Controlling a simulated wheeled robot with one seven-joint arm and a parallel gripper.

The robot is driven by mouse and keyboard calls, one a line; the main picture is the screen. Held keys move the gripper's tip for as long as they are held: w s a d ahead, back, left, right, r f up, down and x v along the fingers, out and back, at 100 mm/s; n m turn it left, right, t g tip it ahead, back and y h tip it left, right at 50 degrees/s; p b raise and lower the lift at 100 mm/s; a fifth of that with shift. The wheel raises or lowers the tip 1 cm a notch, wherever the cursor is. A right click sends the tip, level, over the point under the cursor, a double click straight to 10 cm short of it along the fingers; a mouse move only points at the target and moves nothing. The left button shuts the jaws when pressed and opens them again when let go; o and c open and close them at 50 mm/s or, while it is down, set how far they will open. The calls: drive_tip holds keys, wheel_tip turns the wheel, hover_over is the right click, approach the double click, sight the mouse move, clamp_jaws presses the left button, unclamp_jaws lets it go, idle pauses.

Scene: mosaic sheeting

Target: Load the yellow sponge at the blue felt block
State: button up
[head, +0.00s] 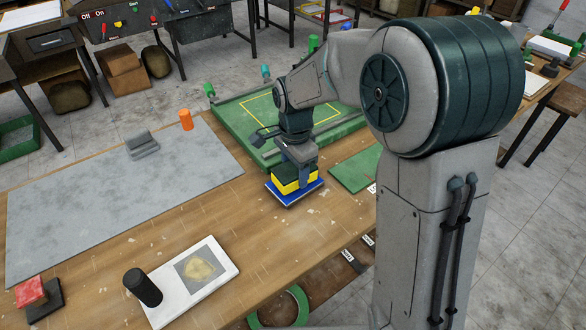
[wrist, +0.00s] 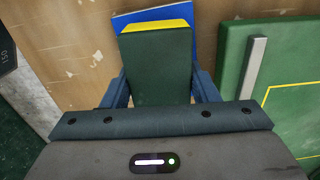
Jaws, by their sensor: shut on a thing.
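The yellow sponge (head: 293,181) has a dark green top layer and a bright yellow lower part. My gripper (head: 296,166) points down and is shut on it; in the wrist view the fingers grip its two sides, and its green top (wrist: 157,60) fills the space between them. The blue felt block (head: 276,195) lies flat on the wooden table directly under the sponge. Its blue edge (wrist: 150,15) shows beyond the sponge in the wrist view. I cannot tell whether the sponge touches the block or hangs just above it.
A green tray-like board (head: 237,123) with a yellow outline lies behind my gripper. A grey sheet (head: 110,205) covers the left of the table, with an orange cylinder (head: 186,120) near its far edge. A white board (head: 187,288) and a black cylinder (head: 142,287) are in front.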

drive_tip(key=shift+f+b, duration=0.45)
drive_tip(key=shift+f, duration=0.15)
idle(1.4)
drive_tip(key=shift+r, duration=0.1)
drive_tip(key=shift+r+p, duration=2.6)
drive_tip(key=shift+r, duration=0.9)
